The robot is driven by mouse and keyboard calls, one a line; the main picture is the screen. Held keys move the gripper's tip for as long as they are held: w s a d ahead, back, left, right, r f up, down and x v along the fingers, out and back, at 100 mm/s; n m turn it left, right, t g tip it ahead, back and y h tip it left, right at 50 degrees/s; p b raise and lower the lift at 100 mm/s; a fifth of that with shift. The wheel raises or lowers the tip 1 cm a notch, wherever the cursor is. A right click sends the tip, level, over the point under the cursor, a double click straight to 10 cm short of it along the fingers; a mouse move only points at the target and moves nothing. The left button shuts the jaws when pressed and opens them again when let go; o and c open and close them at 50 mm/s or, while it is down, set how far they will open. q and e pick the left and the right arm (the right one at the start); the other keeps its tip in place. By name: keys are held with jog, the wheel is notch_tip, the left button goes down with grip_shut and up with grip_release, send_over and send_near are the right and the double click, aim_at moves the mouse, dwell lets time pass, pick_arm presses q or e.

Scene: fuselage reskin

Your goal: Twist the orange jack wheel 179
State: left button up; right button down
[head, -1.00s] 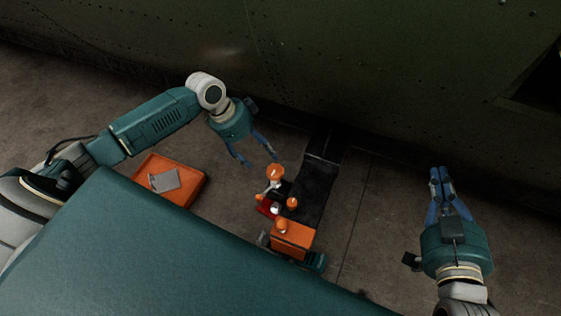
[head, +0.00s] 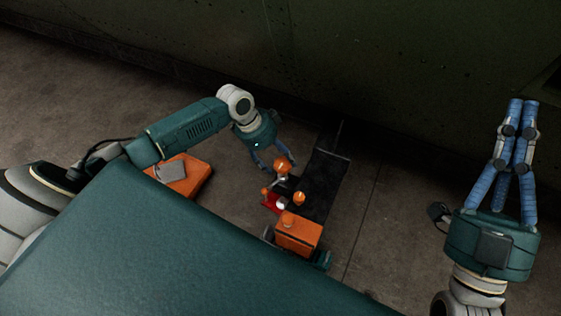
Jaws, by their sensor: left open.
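A low jack stands on the floor with a black arm (head: 322,185) and an orange block (head: 298,236). Several small orange round parts sit on it. The one nearest my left gripper is an orange wheel (head: 282,166) on top of the jack; no number is readable. My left gripper (head: 277,163) is open, with its blue fingers spread just above and around the wheel in the picture. I cannot tell whether they touch it. My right gripper (head: 522,104) is at the right, away from the jack, its fingers together and empty.
An orange tray (head: 197,181) with a grey flat item (head: 171,170) lies on the floor at the left. The dark green fuselage (head: 330,50) spans the back. A teal surface (head: 170,250) fills the lower left. Bare floor lies right of the jack.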

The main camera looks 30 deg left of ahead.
pick_arm(q)
jog(key=shift+x, duration=0.75)
pick_arm(e)
jog(key=shift+s+d+r+t+y, duration=0.2)
jog(key=shift+s+r+t+y, duration=0.45)
jog(key=shift+s+r, duration=0.65)
pick_arm(q)
jog(key=c, duration=1.1)
jog(key=shift+w+d+r+n+p, duration=0.1)
jog(key=shift+r+n+p, duration=0.2)
jog(key=shift+p, duration=0.45)
jog(key=shift+w+f+n+p, duration=0.1)
jog(key=shift+n+p, duration=0.2)
jog(key=shift+p, duration=0.2)
pick_arm(e)
jog(key=w+f+g+h, duration=0.3)
jog(key=w+f+g, duration=0.4)
jog(key=f, duration=0.6)
jog(key=shift+a, duration=0.15)
jog(key=shift+w+f, duration=0.1)
pick_arm(q)
jog(key=o, duration=1)
jog(key=shift+o, duration=0.5)
jog(key=shift+f, duration=0.1)
